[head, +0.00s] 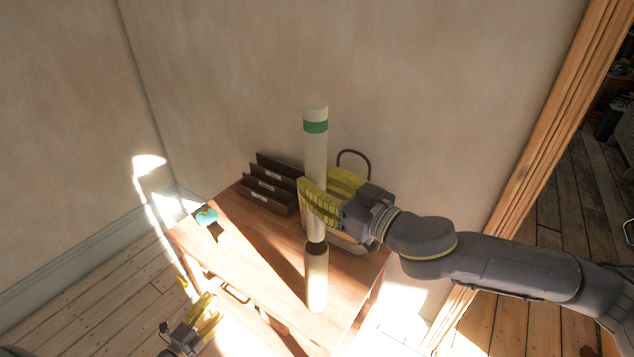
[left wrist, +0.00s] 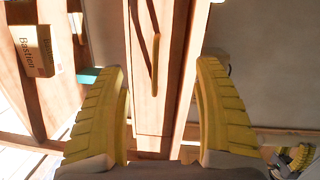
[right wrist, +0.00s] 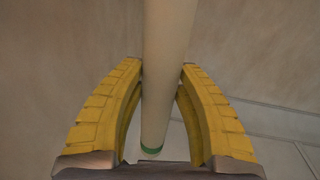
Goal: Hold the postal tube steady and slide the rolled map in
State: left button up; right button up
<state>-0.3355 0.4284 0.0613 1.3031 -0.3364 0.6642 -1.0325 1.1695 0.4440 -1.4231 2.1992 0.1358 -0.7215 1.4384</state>
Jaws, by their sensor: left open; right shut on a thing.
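The rolled map (head: 316,150) is a long pale roll with a green band near its top. My right gripper (head: 318,188) is shut on it around the middle and holds it upright; it also shows between the fingers in the right wrist view (right wrist: 165,60). The postal tube (head: 316,285) is a tan cylinder standing upright at the table's front. The map's lower end meets the tube's dark mouth in the head view; I cannot tell whether it is inside or behind it. My left gripper (head: 202,312) is open and empty, low, left of the tube and off the table's front edge.
The wooden table (head: 262,255) has a drawer with a handle (left wrist: 156,65). A dark letter rack (head: 268,187) stands at its back, with a handled object (head: 352,160) behind my right gripper. A teal item (head: 206,215) sits at the left end. A labelled box (left wrist: 38,50) shows in the left wrist view.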

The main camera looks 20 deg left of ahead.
pick_arm(q)
jog(key=w+d+r+m+h, duration=0.3)
jog(key=r+m+h, duration=0.3)
jog(key=r, duration=0.4)
jog(key=w+d+r+m+h, duration=0.2)
jog(key=d+r+m+h, duration=0.2)
jog(key=r+m, duration=0.45)
jog(key=m+g+h, duration=0.4)
jog(key=m+g, duration=1.1)
jog(key=m, duration=0.4)
send_near(313, 295)
jog(key=w, duration=0.1)
jog(key=w+f, duration=0.2)
jog(key=w, duration=0.1)
jog(key=shift+w+a, duration=0.1)
jog(key=shift+a+f+m+g+y, duration=0.25)
jog(key=shift+f+m+g+y, duration=0.7)
jog(key=shift+m, duration=0.2)
jog(key=shift+d, duration=0.1)
jog(key=shift+x, duration=4.8)
jog(key=shift+f, duration=0.15)
jog(key=shift+c, duration=0.2)
